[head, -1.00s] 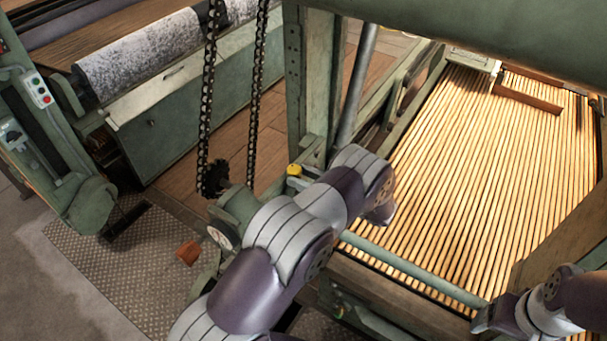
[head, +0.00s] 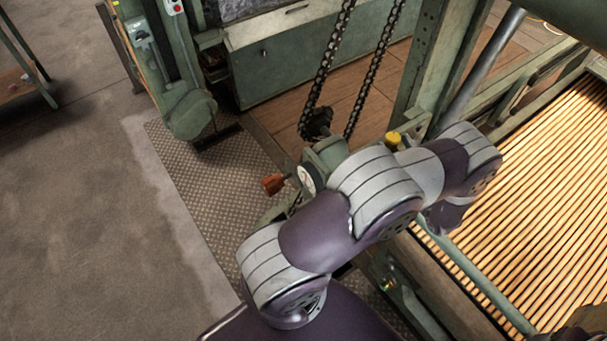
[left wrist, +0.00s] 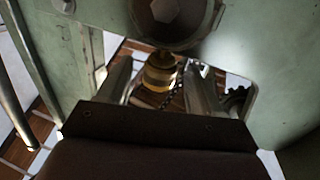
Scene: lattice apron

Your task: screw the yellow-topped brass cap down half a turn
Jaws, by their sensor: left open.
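The yellow-topped brass cap (head: 393,138) shows in the head view just behind my left arm, by the foot of the green post. My arm hides what lies below the cap. In the left wrist view the brass cap (left wrist: 160,75) sits between the two fingers of my left gripper (left wrist: 158,67). The fingers are apart, with a gap visible on each side of the cap. The fingertips are hidden behind my arm in the head view. My right gripper does not show.
The green post (head: 418,75) rises close by. The slatted bed (head: 535,190) lies to the right. Open floor is at left.

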